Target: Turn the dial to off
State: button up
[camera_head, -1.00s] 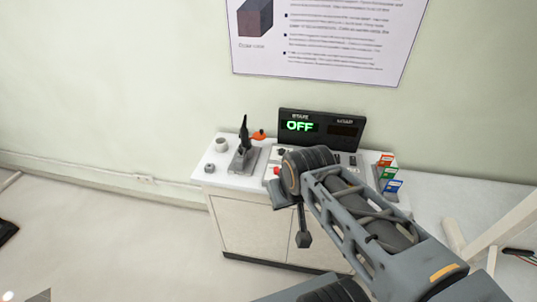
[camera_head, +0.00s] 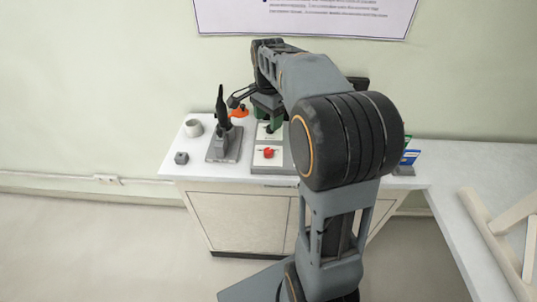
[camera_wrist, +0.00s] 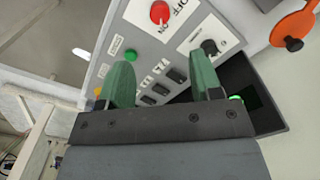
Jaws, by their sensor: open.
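My gripper (camera_head: 268,112) is over the control panel (camera_head: 286,160) and points down at it. In the wrist view its green fingers (camera_wrist: 163,76) are apart with nothing held between them. A round black dial (camera_wrist: 209,46) on a white plate lies just past the right finger, apart from it as far as I can tell. A red knob (camera_wrist: 159,13) sits on another white plate lettered OFF and ON; it also shows in the head view (camera_head: 268,153). The black dial's setting is too small to read. The display is mostly hidden by my arm and gripper.
A black-handled lever (camera_head: 221,130) stands left of the panel, with an orange piece (camera_head: 239,113) behind it. A white cup (camera_head: 194,128) and a small grey block (camera_head: 181,158) are further left. Black switches (camera_wrist: 160,88) and a green button (camera_wrist: 130,54) are near the fingers.

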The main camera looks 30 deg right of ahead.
aim_at(268, 150)
notch_tip(268, 150, down, 13)
jog(key=shift+r+b, duration=0.1)
jog(key=shift+b, duration=0.45)
jog(key=shift+c, duration=0.2)
jog(key=c, duration=0.9)
